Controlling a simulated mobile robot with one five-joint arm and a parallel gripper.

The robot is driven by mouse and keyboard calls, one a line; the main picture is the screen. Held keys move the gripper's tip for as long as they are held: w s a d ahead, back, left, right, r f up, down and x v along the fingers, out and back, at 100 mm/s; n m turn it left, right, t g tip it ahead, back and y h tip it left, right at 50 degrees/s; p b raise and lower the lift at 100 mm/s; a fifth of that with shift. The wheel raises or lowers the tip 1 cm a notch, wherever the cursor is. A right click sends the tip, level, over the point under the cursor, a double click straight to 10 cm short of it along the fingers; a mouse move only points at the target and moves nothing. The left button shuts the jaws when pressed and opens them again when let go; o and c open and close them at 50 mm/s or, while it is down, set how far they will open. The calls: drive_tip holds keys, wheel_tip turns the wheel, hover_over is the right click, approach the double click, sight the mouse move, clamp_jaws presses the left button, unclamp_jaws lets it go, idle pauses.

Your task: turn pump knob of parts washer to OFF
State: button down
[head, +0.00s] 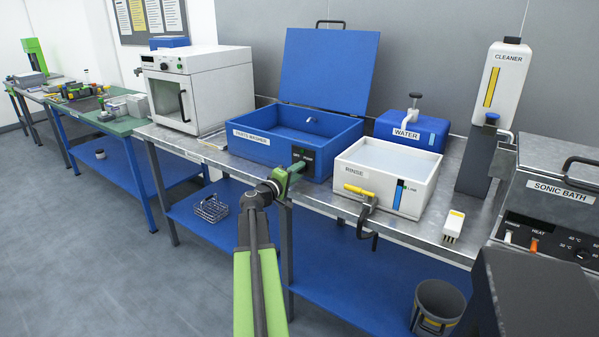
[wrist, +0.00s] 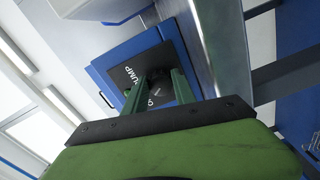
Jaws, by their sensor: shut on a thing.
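The parts washer (head: 262,150) is a blue open tub with a raised lid, standing on the metal bench in the middle of the head view. A black control panel (head: 301,153) sits at the right end of its front wall. In the wrist view this panel (wrist: 127,73) shows the word PUMP. My green gripper (head: 296,168) reaches the panel from the front. In the wrist view its fingers (wrist: 160,86) are shut on the dark pump knob (wrist: 157,80). The fingers hide much of the knob, and I cannot read its setting.
A white rinse tub (head: 420,196) with a yellow-handled tap (head: 360,190) stands close right of my gripper. A blue water container (head: 412,128) is behind it. A white oven-like box (head: 205,85) stands left of the washer. The sonic bath (head: 555,200) is at far right.

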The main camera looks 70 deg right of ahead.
drive_tip(key=shift+a, duration=0.1)
idle(0.5)
drive_tip(key=c, duration=1)
unclamp_jaws()
drive_tip(key=shift+w, duration=0.1)
drive_tip(key=shift+c, duration=0.2)
drive_tip(key=shift+a, duration=0.1)
drive_tip(key=v, duration=1.7)
drive_tip(key=shift+a, duration=0.15)
